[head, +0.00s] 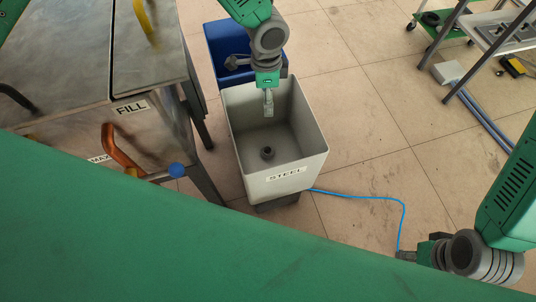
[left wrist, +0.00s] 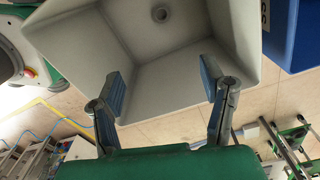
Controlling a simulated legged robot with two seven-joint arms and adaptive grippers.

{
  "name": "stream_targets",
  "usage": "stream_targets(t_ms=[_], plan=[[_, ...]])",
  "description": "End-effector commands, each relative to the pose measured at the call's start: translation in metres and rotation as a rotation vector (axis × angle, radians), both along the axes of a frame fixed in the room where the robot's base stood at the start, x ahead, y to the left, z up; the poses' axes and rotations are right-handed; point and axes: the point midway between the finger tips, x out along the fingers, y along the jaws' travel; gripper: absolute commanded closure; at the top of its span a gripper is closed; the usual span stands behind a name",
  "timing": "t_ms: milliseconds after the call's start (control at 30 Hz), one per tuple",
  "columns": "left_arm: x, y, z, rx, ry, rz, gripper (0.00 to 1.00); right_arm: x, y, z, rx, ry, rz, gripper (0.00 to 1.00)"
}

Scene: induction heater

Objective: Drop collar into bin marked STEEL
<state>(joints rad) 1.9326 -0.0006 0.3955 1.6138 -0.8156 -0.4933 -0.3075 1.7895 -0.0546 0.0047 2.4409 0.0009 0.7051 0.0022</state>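The collar (head: 267,153) is a small dark ring lying on the floor of the light grey bin marked STEEL (head: 312,160). It also shows in the left wrist view (left wrist: 160,14), at the bottom of the bin (left wrist: 75,45). My left gripper (head: 268,103) hangs over the bin, above and apart from the collar. In the left wrist view its two blue-padded fingers (left wrist: 160,70) are spread wide with nothing between them. My right gripper (head: 405,255) is low at the right, away from the bin. Its fingers are too small and dark to read.
A blue bin (head: 222,45) stands just behind the grey one, with dark pieces in it. A metal machine with a FILL label (head: 131,108) and an orange handle (head: 118,150) stands at the left. A blue cable (head: 380,197) crosses the tiled floor. A cart stands at the upper right.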

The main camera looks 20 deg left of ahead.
Motion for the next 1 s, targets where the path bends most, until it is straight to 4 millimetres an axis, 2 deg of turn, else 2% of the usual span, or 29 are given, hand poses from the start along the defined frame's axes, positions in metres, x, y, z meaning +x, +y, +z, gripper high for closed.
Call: stream_targets(t_ms=[167,267,600,700,833,1000], plan=[[0.0,0.0,0.004,0.0,0.0,0.0,0.35,-0.002,0.0,0.001,0.0,-0.002,0.0,0.6],[0.001,0.0,0.017,-0.001,-0.001,0.0,0.35,-0.002,0.0,0.001,0.0,-0.003,0.0,0.6],[0.003,0.001,0.087,-0.001,-0.004,0.0,0.35,-0.002,0.0,0.001,0.0,-0.003,0.0,0.6],[0.003,0.001,0.102,-0.001,-0.001,0.0,0.35,-0.002,0.0,0.001,0.0,-0.003,0.0,0.6],[0.003,0.001,0.114,0.001,0.0,0.001,0.35,-0.002,0.0,0.001,0.0,-0.003,0.0,0.6],[0.002,0.001,0.119,0.0,0.002,0.0,0.35,-0.002,0.0,0.001,0.0,-0.003,0.0,0.6]])
